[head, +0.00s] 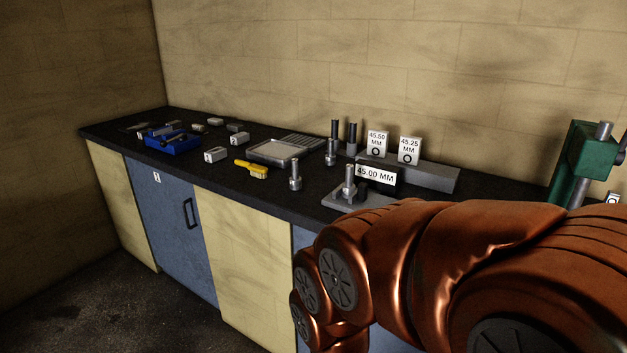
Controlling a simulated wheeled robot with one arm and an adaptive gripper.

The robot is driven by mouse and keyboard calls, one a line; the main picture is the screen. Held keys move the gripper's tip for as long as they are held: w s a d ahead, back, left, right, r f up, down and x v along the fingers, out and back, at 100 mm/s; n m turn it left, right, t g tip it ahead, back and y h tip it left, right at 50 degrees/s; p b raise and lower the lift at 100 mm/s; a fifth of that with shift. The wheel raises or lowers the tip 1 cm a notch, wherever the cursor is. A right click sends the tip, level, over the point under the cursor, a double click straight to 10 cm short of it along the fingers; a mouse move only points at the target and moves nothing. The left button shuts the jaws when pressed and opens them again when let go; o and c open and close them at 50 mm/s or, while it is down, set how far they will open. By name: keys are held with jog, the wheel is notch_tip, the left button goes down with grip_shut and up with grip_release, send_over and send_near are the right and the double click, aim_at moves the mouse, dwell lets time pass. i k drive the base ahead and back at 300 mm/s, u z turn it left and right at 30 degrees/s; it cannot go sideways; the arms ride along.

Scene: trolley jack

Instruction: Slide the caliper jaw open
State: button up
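I cannot make out a caliper or its jaw for certain in the head view. Several small grey metal pieces lie on the dark bench top (225,185), too small to identify, and my arm covers part of the bench at the right. My orange arm fills the lower right of the view. My gripper is not visible, so its opening and anything in it are hidden.
Walls stand behind and left. Floor (120,310) is clear at lower left.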

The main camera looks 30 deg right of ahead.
aim_at(361, 193)
jog(key=u, duration=0.05)
jog(key=i, duration=0.9)
jog(key=z, duration=0.3)
